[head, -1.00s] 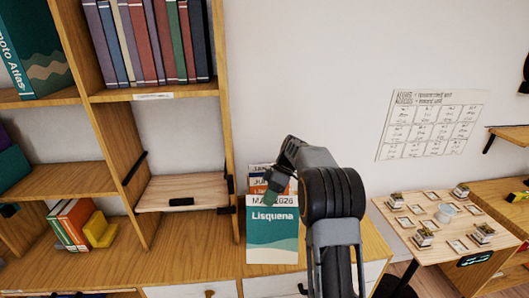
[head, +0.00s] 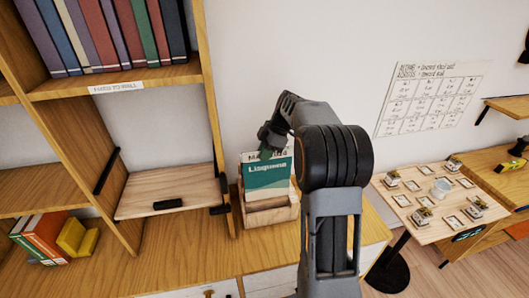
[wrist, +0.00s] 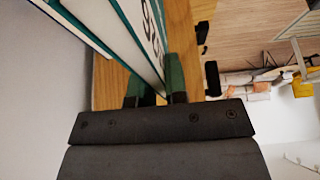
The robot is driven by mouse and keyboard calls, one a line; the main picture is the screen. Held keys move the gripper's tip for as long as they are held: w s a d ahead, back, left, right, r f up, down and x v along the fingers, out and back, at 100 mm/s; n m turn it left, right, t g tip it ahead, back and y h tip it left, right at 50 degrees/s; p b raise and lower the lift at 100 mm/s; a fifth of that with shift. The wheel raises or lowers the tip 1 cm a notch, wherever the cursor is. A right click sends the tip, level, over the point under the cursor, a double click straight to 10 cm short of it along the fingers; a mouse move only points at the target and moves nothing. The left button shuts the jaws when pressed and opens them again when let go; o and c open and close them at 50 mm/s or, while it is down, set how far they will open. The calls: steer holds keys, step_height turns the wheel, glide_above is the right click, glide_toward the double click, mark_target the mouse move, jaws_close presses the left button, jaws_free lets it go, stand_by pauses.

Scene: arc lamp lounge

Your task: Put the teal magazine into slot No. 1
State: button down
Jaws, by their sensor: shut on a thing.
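The teal magazine (head: 266,180), with "Lisquena" on its cover, stands roughly upright at the wooden magazine rack (head: 270,215). Its lower part is hidden behind the rack's front wall. My gripper (head: 270,148) is shut on its top edge. In the wrist view the green fingertips (wrist: 156,92) close on the magazine (wrist: 125,35). Other magazines stand just behind it, mostly covered. I cannot read any slot number, nor tell how deep the magazine sits.
The bookcase's side post (head: 215,125) rises close to the rack's left. A pale wooden board (head: 165,188) with black fittings sits in the bookcase. A small table (head: 425,205) with little plants stands to the right. The cabinet top in front of the rack is clear.

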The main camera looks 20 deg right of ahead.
mark_target(267, 176)
steer(key=shift+r, duration=0.25)
steer(key=shift+f+b, duration=2.6)
steer(key=shift+f, duration=0.35)
steer(key=shift+f+b, duration=3.65)
steer(key=shift+r, duration=0.2)
